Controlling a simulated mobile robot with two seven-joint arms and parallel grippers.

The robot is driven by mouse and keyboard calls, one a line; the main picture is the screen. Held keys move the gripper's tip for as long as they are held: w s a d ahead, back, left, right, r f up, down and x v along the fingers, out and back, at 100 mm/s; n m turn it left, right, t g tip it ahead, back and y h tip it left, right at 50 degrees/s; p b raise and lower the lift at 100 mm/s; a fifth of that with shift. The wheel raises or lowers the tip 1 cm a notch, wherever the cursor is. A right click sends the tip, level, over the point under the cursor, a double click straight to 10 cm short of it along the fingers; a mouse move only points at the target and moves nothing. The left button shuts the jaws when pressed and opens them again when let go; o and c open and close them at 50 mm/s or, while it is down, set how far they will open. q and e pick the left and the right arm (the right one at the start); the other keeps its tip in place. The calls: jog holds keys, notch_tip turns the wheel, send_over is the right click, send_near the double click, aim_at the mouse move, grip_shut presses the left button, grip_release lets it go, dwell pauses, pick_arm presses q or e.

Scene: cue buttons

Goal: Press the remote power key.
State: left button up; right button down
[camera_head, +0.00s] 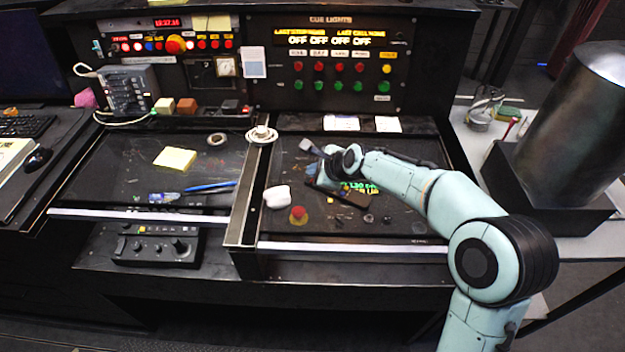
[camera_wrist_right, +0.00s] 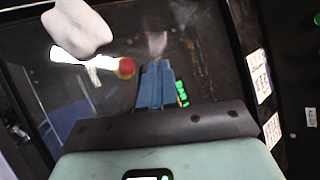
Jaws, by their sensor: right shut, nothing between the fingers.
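My right arm reaches in from the right over the right desk panel (camera_head: 300,235), and its gripper (camera_head: 312,170) is low over that panel. In the right wrist view the blue-grey fingers (camera_wrist_right: 155,75) lie together, with nothing seen between them. My left gripper is not in view.
A red knob (camera_head: 298,214) and a white mouse-shaped object (camera_head: 277,196) sit left of the hand. A white round object (camera_head: 261,134) stands on the divider. Sticky notes (camera_head: 175,158) and pens (camera_head: 210,187) lie on the left panel. A metal cylinder (camera_head: 585,120) stands at right.

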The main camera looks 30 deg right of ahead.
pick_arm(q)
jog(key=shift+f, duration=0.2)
pick_arm(e)
jog(key=shift+f, duration=0.45)
pick_arm(q)
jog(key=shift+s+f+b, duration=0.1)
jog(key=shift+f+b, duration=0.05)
jog(key=shift+b, duration=0.15)
pick_arm(e)
jog(key=shift+f, duration=0.3)
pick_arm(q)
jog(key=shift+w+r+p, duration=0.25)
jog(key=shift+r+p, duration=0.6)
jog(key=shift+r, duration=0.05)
pick_arm(e)
jog(key=shift+r, duration=0.75)
jog(key=shift+r+p, duration=0.65)
notch_tip(320, 180, up, 4)
jog(key=p, duration=0.3)
jog(key=shift+p, duration=0.4)
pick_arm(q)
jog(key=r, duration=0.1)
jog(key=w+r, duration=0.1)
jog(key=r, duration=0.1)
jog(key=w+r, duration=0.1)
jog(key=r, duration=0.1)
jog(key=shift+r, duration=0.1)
pick_arm(e)
jog(key=shift+f, duration=0.15)
